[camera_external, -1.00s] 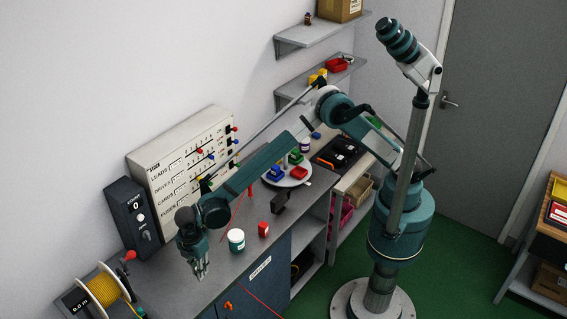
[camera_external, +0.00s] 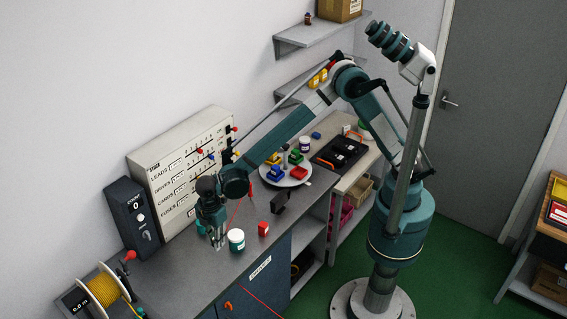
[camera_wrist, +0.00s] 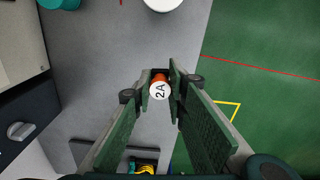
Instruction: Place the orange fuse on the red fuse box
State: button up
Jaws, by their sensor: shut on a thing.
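My gripper (camera_external: 218,246) hangs down over the front part of the bench, left of a white jar. It also shows in the wrist view (camera_wrist: 160,80), shut on the orange fuse (camera_wrist: 160,91), whose pale end marked 2A faces the camera. The fuse is too small to make out in the external view. A red block (camera_external: 299,173), seemingly the red fuse box, sits on a round pale plate (camera_external: 304,184) farther back along the bench, apart from my gripper. Blue, yellow and green blocks share the plate.
The white jar (camera_external: 237,239) and a small red object (camera_external: 263,229) stand near the bench's front edge. A labelled panel (camera_external: 172,170), a dark counter box (camera_external: 134,218) and a yellow cable reel (camera_external: 103,289) line the left side. A black tray (camera_external: 338,153) lies beyond the plate.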

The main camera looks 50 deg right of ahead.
jog(key=d+r, duration=0.3)
jog(key=d, duration=1.3)
jog(key=m, duration=0.1)
send_over(263, 224)
jog(key=shift+r, duration=0.15)
jog(key=shift+f, duration=2.95)
jog(key=shift+f, duration=0.1)
jog(key=shift+f, duration=2)
jog(key=shift+f, duration=0.15)
